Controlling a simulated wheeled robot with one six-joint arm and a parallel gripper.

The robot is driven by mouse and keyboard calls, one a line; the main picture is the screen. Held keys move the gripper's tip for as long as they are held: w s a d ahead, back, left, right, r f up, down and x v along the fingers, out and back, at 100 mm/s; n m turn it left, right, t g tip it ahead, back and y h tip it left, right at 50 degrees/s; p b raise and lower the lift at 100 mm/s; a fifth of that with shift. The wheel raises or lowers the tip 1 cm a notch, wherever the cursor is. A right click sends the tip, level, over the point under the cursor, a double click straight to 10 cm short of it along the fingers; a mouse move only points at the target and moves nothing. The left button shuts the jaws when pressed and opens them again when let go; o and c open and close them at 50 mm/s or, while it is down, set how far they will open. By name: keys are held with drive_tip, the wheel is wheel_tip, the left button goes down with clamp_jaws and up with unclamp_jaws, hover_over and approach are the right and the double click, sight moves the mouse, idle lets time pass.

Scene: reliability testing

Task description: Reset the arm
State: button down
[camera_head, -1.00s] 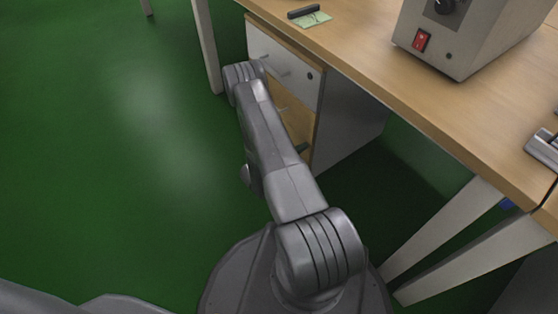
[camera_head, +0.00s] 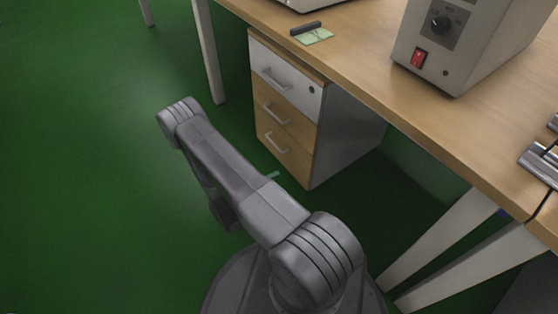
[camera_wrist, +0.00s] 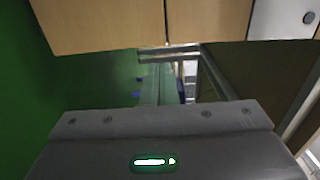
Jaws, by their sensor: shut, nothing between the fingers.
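My arm (camera_head: 230,170) is folded over my base in the head view, its elbow raised at the left of the drawer cabinet. My gripper (camera_wrist: 165,72) shows in the wrist view as a grey body with a lit green strip and a narrow pale part ahead of it. It is shut with nothing held. In the head view the gripper is mostly hidden behind the arm; only a small pale tip shows beside the forearm. The drawer cabinet (camera_head: 350,120) fills the top of the wrist view, turned sideways, with its wooden and white fronts; the gap to it is unclear.
A wooden table (camera_head: 360,60) spans the right side, with white legs (camera_head: 440,235) close to my base. On it are a grey box device with a red switch (camera_head: 418,57), a green card (camera_head: 316,37) and a metal item (camera_head: 540,160). Green floor at left is free.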

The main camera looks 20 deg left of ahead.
sight(309, 156)
idle(0.4)
drive_tip(key=b+x, duration=0.2)
drive_tip(key=x, duration=1.1)
drive_tip(key=shift+d, duration=0.15)
